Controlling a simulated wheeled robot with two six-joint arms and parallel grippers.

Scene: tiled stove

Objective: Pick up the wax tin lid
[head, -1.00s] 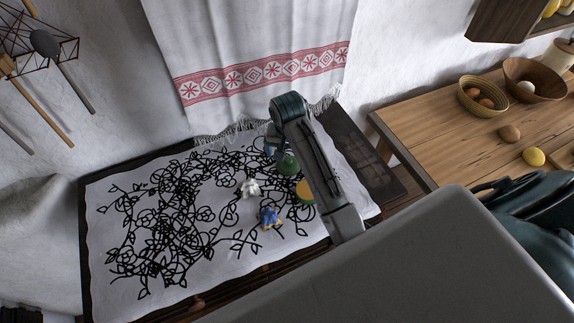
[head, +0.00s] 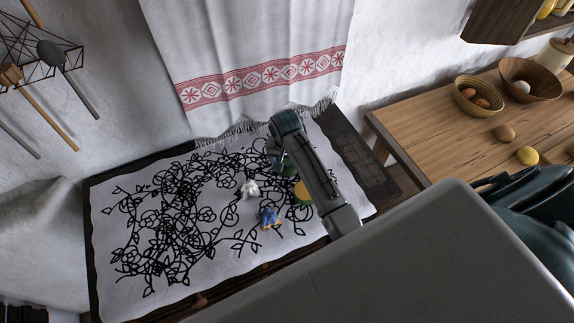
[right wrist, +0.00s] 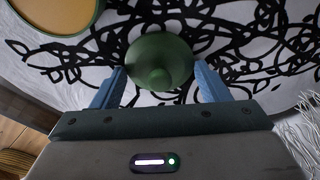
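The wax tin lid is a green round dome with a knob, lying on the white cloth with black pattern. It shows in the right wrist view (right wrist: 160,62) and partly in the head view (head: 289,168), where my gripper covers some of it. My right gripper (right wrist: 159,66) is open, with one blue finger on each side of the lid. I cannot tell whether the fingers touch it. The green tin with yellow wax (head: 303,193) stands beside the lid and also shows in the right wrist view (right wrist: 60,14). My left gripper is not in view.
A white figure (head: 250,189) and a blue and yellow figure (head: 269,217) stand left of the tin. The cloth (head: 115,205) is clear further left. A fringed towel (head: 250,50) hangs behind. A wooden table (head: 470,115) with bowls is at the right.

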